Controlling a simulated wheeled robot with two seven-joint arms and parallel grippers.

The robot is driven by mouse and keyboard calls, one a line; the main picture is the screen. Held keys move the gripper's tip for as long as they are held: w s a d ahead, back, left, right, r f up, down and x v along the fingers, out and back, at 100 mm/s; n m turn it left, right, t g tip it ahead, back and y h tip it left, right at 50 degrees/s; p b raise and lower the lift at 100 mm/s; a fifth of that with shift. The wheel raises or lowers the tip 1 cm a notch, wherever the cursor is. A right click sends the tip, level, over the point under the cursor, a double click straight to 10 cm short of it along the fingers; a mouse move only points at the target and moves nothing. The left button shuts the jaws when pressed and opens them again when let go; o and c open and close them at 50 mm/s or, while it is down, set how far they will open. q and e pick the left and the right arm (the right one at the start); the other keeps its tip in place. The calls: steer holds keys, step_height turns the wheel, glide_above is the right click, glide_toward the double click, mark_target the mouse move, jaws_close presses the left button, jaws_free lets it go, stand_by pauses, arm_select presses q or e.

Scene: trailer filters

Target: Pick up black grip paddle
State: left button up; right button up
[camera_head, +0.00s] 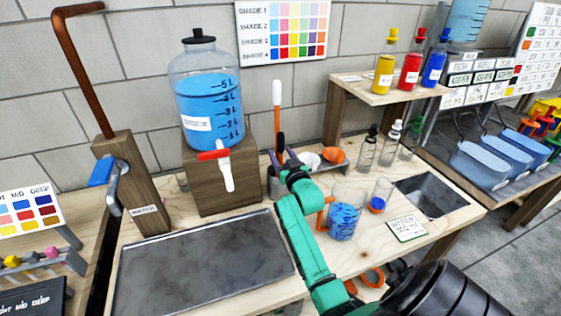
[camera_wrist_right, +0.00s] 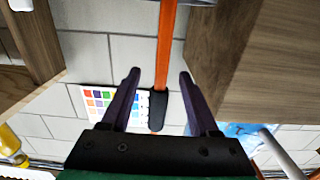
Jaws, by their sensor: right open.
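The black grip paddle shows in the right wrist view as an orange shaft with a black grip (camera_wrist_right: 158,110) at its lower end in the picture. The grip lies between the two dark purple fingers of my right gripper (camera_wrist_right: 157,78), with a gap on each side. My right gripper also shows in the head view (camera_head: 286,155), in front of the holder beside the wooden stand. It is open and holds nothing. My left gripper is out of view.
A water dispenser (camera_head: 208,100) with a red-handled tap stands on a wooden block (camera_head: 217,180) left of the gripper. A dark tray (camera_head: 205,265) lies empty in front.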

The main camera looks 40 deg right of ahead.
jaws_close()
